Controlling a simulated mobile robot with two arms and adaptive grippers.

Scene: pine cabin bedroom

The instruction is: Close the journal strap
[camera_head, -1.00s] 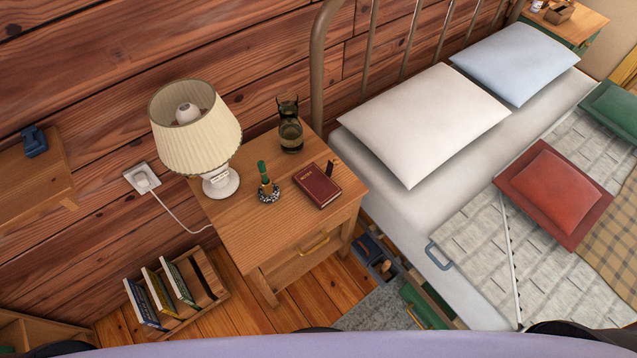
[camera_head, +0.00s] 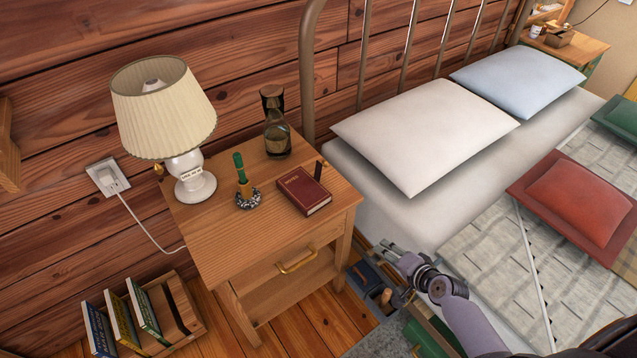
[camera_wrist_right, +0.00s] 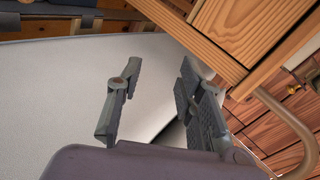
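The journal (camera_head: 304,191) is a small dark red book lying closed on the nightstand (camera_head: 225,235), near its right side. A dark strap (camera_head: 321,170) with a small light spot sticks up at its far right edge. I cannot tell how the strap is joined to the book. My right gripper (camera_head: 388,258) is beside the nightstand's right side, lower than its top and apart from the journal. In the right wrist view its two fingers (camera_wrist_right: 155,95) are spread with nothing between them. My left gripper is not in view.
A lamp (camera_head: 190,180), a small holder with a green item (camera_head: 246,190) and a glass carafe (camera_head: 276,135) stand on the nightstand. The bed (camera_head: 360,185) is close on the right.

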